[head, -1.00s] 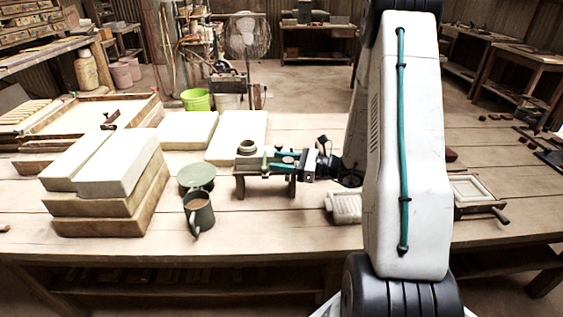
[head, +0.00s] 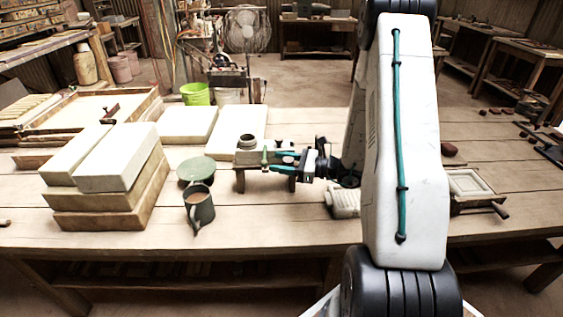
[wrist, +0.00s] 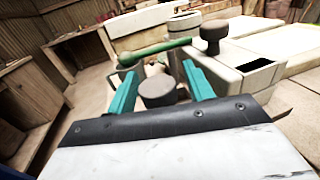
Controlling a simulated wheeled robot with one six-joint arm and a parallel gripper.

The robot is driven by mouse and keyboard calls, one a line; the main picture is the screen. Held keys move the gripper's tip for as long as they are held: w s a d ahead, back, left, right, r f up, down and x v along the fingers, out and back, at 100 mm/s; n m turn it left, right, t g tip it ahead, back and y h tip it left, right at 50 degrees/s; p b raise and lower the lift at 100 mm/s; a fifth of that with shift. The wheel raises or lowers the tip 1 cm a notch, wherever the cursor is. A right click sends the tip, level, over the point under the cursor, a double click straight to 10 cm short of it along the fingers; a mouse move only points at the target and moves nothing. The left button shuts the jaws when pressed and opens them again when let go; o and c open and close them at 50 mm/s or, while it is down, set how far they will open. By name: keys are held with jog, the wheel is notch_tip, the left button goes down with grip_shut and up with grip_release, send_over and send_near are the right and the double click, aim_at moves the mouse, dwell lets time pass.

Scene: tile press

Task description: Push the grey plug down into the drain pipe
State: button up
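A short round collar (head: 247,142), which looks like the drain pipe, stands at the left of a small wooden stand on the bench. A green lever (head: 264,157) is beside it; it also shows in the wrist view (wrist: 155,48). My gripper (head: 275,160) reaches in from the right, its teal fingers apart at the lever. In the wrist view, a grey-brown round knob (wrist: 157,92) sits between the open fingers, with gaps on both sides. A darker mushroom-shaped knob (wrist: 214,36) stands beyond the right finger. I cannot tell which knob is the plug.
A green-grey mug (head: 198,208) and a round green disc (head: 196,170) are left of the stand. Stacked pale blocks (head: 110,170) stand further left, with pale slabs (head: 238,122) behind. A pale framed tray (head: 470,183) lies right of my arm. The front of the bench is clear.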

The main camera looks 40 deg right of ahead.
jog(key=v, duration=0.7)
jog(key=shift+s+d, duration=0.25)
dwell(0.4)
